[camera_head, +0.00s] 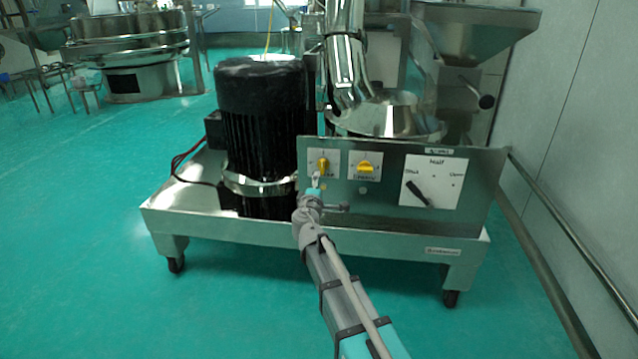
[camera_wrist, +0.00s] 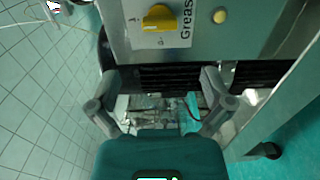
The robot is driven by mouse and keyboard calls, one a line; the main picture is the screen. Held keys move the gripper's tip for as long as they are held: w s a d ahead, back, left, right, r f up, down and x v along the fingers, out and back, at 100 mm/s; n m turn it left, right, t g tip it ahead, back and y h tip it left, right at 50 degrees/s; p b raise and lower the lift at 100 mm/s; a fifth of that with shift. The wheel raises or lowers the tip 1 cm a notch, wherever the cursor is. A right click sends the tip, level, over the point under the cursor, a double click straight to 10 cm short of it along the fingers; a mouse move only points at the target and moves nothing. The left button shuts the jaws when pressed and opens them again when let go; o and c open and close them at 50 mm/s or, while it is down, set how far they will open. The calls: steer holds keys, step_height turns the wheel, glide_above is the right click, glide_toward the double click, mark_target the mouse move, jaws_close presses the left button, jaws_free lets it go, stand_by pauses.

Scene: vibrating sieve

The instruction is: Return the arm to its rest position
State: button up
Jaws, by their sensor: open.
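My gripper (camera_wrist: 161,78) is open and empty in the wrist view, its two grey fingers spread apart. It is close to the machine's control panel (camera_head: 385,200). A yellow knob (camera_wrist: 158,18) on a white plate lies beyond the fingers, beside the word "Grease", apart from them. In the camera_head view my arm reaches up from the lower right to the panel's left part. My gripper (camera_head: 316,183) is there just below the left yellow knob (camera_head: 322,165), small and partly hidden by the wrist.
The panel also has a second yellow knob (camera_head: 365,168) and a black lever (camera_head: 417,193) on a white plate. A black motor (camera_head: 262,125) stands left of the panel on the wheeled steel base (camera_head: 230,228). A rail (camera_head: 548,245) runs along the right wall. Green floor in front is clear.

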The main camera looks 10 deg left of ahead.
steer(key=s+d+f+m+g+h+p, duration=0.1)
steer(key=s+d+f+m+g+h, duration=0.2)
steer(key=d, duration=0.5)
steer(key=s+d+f+m+g+h+p, duration=0.1)
steer(key=s+d+m+g+p, duration=0.15)
steer(key=d+m, duration=0.35)
steer(key=s+d+f+m+g+h+p, duration=0.1)
steer(key=s+d+f+m+g+h, duration=0.2)
steer(key=d, duration=0.6)
steer(key=s+d+f+m+g+y+p, duration=0.1)
steer(key=s+d+m+g+y+p, duration=0.15)
steer(key=s, duration=0.45)
steer(key=s+d+f+m+g+y+p, duration=0.1)
steer(key=s+g+y, duration=0.25)
steer(key=s, duration=0.35)
steer(key=s+d+f+m+g+y+p, duration=0.15)
steer(key=s+g, duration=0.25)
steer(key=s, duration=0.4)
step_height(320, 180, up, 38)
steer(key=p, duration=3.7)
steer(key=shift+w+r+m, duration=0.25)
steer(key=shift+m, duration=0.05)
steer(key=shift+a+t, duration=0.1)
steer(key=shift+t, duration=0.15)
